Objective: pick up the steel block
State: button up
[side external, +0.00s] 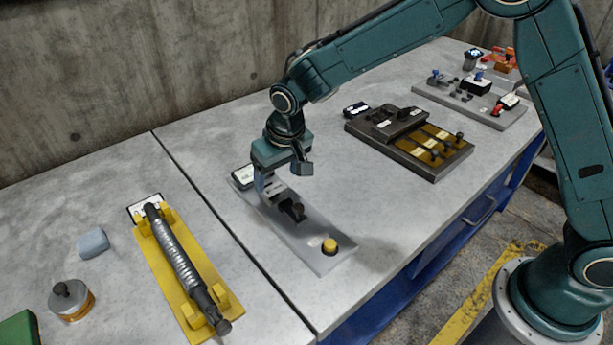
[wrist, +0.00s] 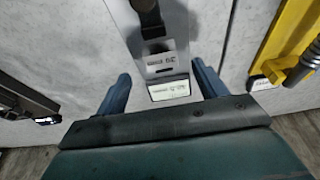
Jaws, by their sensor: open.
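A small blue-grey block (side external: 93,243) with rounded edges lies on the left part of the bench in the side view. It is the only plain loose block I see; I cannot confirm that it is steel. It is not in the wrist view. My gripper (side external: 270,188) is well to the right of it, pointing down over the grey plate (side external: 315,251). In the wrist view my gripper (wrist: 160,70) is open, with blue fingers spread on either side of the plate's labelled end (wrist: 160,66). Nothing is held between them.
A yellow fixture (side external: 170,265) with a ribbed cylinder stands between the block and the grey plate. A round metal canister (side external: 72,300) and a green object (side external: 18,330) are near the block. A dark panel (side external: 410,140) lies to the right.

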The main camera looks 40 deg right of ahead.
aim_at(274, 189)
jog(key=shift+f, duration=0.1)
jog(key=shift+x, duration=2.45)
jog(key=c, duration=1.3)
jog(key=shift+r, duration=0.2)
notch_tip(274, 189, up, 20)
jog(key=shift+f, duration=0.15)
